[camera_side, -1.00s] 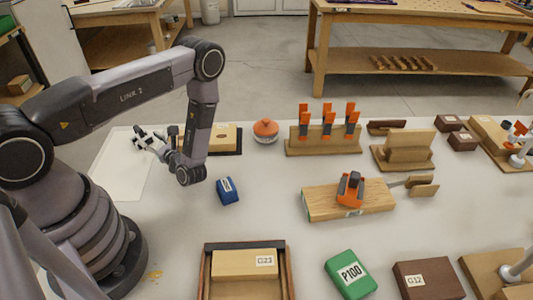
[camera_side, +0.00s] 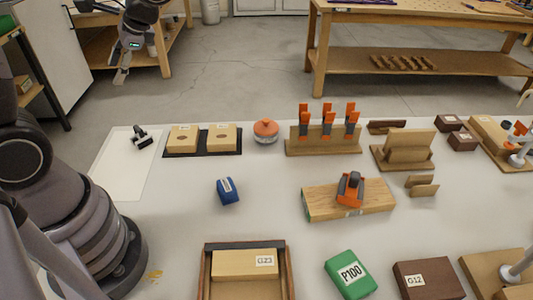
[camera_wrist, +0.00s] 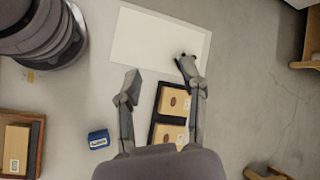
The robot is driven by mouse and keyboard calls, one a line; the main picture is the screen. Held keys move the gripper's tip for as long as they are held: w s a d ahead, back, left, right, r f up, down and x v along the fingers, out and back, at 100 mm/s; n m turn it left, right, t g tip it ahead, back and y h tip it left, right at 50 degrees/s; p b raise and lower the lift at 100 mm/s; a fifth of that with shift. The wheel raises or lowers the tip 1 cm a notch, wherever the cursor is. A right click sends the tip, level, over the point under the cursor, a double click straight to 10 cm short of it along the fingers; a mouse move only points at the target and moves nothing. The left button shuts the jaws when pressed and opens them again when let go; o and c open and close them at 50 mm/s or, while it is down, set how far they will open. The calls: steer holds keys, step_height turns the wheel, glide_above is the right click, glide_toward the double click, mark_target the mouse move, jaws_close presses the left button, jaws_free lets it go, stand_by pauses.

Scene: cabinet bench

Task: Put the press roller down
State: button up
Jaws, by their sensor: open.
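The press roller (camera_side: 140,137), small and dark, rests on the white sheet (camera_side: 124,170) at the left of the bench. It also shows in the wrist view (camera_wrist: 185,61), partly covered by the tip of one finger. My gripper (camera_side: 121,75) is raised well above the bench, clear of the roller, with its fingers pointing down. In the wrist view my gripper (camera_wrist: 160,74) has its two fingers spread wide with nothing between them.
A black tray (camera_side: 203,153) with two wooden blocks lies right of the sheet. A blue block (camera_side: 228,190) sits in front of it. An orange-topped jar (camera_side: 265,131) and a rack of orange clamps (camera_side: 323,142) stand at the back. The bench around the blue block is free.

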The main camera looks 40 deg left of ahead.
steer(key=s+d+r+n+t+h, duration=0.2)
steer(key=s+d+r+t+h, duration=0.4)
steer(key=d+r+t, duration=0.3)
steer(key=shift+s+d+n+t, duration=0.3)
steer(key=shift+d, duration=0.25)
stand_by(0.6)
